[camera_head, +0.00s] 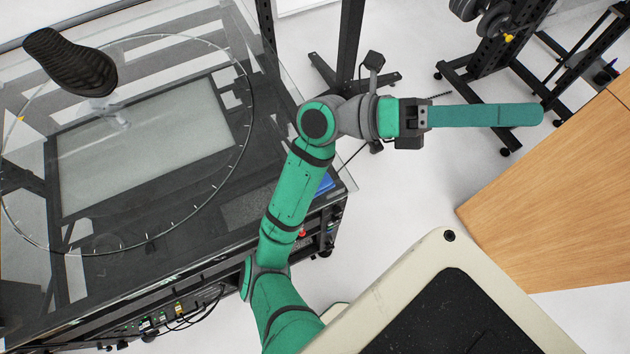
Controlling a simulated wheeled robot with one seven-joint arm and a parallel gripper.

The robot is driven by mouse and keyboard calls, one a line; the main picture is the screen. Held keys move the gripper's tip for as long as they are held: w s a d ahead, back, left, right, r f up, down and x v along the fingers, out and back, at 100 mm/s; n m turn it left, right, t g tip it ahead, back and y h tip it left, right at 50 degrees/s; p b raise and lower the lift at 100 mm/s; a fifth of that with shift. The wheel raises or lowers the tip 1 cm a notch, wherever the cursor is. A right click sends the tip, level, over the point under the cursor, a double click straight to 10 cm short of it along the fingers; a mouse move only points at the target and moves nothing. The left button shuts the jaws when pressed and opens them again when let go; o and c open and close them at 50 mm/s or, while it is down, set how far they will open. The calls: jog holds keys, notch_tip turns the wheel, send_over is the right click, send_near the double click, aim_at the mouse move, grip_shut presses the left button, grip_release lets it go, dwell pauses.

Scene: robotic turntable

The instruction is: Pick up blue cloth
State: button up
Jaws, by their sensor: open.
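A small blue patch, which looks like the blue cloth (325,184), shows beside my arm at the right end of the dark turntable rig. My arm covers part of it, so its full shape is hidden. My gripper (535,115) is up and to the right of it, well apart from it, and points right over the white floor. Its long teal fingers line up in this view, so the gap between them is hard to see. The gripper is open, and I see nothing held in it.
The turntable rig (215,235) with a clear top and a ring fills the left. A wooden surface (560,190) is at right. Black stands (350,60) are behind. White floor (400,190) lies between.

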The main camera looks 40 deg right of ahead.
notch_tip(320, 180, down, 4)
jog(key=s+d+m+t+y, duration=0.1)
jog(key=s+d+t+y, duration=0.1)
jog(key=y, duration=0.1)
jog(key=n+t+y, duration=0.1)
jog(key=t+y, duration=1)
jog(key=t, duration=0.6)
send_over(327, 184)
jog(key=w, duration=0.2)
notch_tip(327, 184, down, 23)
jog(key=shift+w+a+f, duration=0.15)
jog(key=shift+a+f, duration=0.05)
jog(key=shift+f, duration=1.45)
jog(key=shift+w+a+f, duration=0.1)
jog(key=shift+a+f, duration=0.15)
jog(key=shift+f, duration=1.45)
jog(key=shift+w+a+f, duration=0.15)
jog(key=shift+a+f, duration=0.05)
jog(key=shift+f, duration=1.45)
jog(key=c, duration=1.2)
jog(key=shift+o, duration=0.2)
jog(key=shift+s+d, duration=0.1)
jog(key=shift+s, duration=0.05)
